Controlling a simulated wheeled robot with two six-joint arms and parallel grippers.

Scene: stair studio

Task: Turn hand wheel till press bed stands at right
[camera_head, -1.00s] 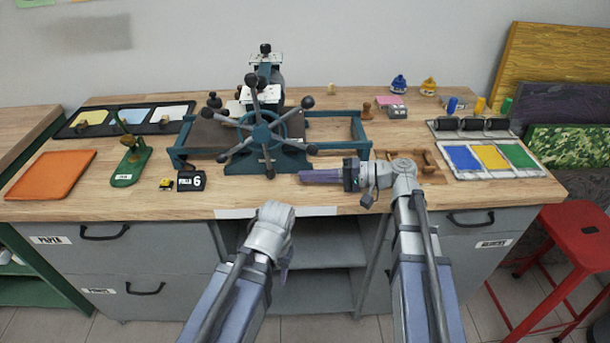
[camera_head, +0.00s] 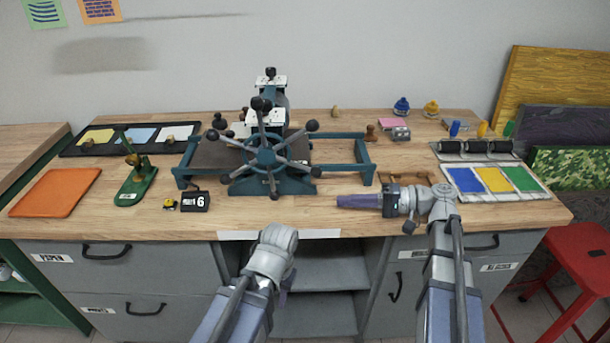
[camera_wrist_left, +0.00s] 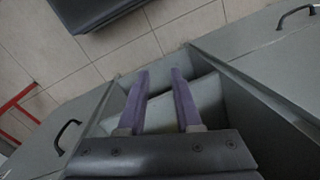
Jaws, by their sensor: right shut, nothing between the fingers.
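The teal press carries a hand wheel (camera_head: 265,157) with several spokes ending in black knobs. The press bed (camera_head: 217,154), a dark flat plate, lies in the left and middle part of the teal frame (camera_head: 345,136). The frame's right end is empty. My right gripper (camera_head: 340,201) is shut and empty, pointing left over the table's front, right of the wheel and apart from it. My left gripper's fingers are hidden in the head view. In the left wrist view my left gripper (camera_wrist_left: 160,90) is open and empty, in front of the cabinet below the tabletop.
A counter block reading 6 (camera_head: 195,201) and a small yellow item (camera_head: 170,204) stand left of the wheel. A wooden tray (camera_head: 405,178) lies behind my right gripper. Ink pads (camera_head: 493,180) and rollers (camera_head: 475,148) are at right. A red stool (camera_head: 585,250) stands at the right.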

